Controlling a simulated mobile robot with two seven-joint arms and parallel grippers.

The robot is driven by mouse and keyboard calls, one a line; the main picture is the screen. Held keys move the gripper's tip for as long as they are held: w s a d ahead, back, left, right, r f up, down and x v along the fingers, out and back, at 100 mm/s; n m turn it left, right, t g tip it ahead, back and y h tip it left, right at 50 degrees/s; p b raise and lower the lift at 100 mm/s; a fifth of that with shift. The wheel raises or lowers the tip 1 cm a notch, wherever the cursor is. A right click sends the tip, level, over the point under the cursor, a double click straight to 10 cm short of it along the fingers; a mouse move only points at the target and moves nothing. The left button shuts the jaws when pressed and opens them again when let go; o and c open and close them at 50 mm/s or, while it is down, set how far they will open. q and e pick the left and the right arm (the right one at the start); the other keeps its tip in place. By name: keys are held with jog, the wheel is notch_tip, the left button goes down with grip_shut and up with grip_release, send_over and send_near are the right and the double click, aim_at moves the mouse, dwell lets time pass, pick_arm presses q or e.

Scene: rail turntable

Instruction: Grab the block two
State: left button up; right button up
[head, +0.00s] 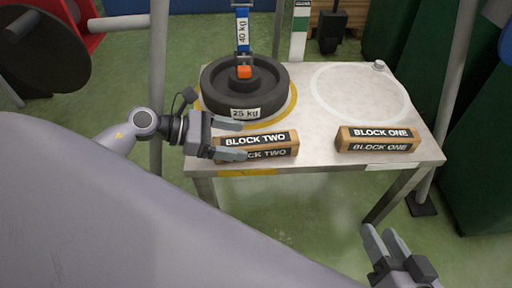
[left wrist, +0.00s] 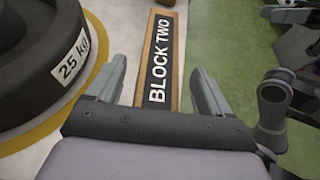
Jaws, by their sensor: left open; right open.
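Block two (head: 270,144) is a wooden block with black "BLOCK TWO" labels. It lies at the table's front left edge in the head view. My left gripper (head: 236,140) is open at the block's left end. In the left wrist view the block (left wrist: 160,60) runs between the two spread fingers of my left gripper (left wrist: 162,85), with gaps on both sides. I cannot tell how far the fingers reach down around it. My right gripper (head: 384,243) is open and empty, in front of and below the table at the lower right.
A black 25 kg weight (head: 221,98) stands close behind the left gripper, with an orange piece (head: 244,72) on top and a blue 40 kg strap (head: 243,27) above. Block one (head: 372,139) lies to the right. The table (head: 318,142) is bare between the blocks.

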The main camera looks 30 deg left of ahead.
pick_arm(q)
jog(key=shift+x, duration=0.9)
jog(key=c, duration=1.3)
jog(key=shift+o, duration=0.2)
jog(key=shift+r, duration=0.1)
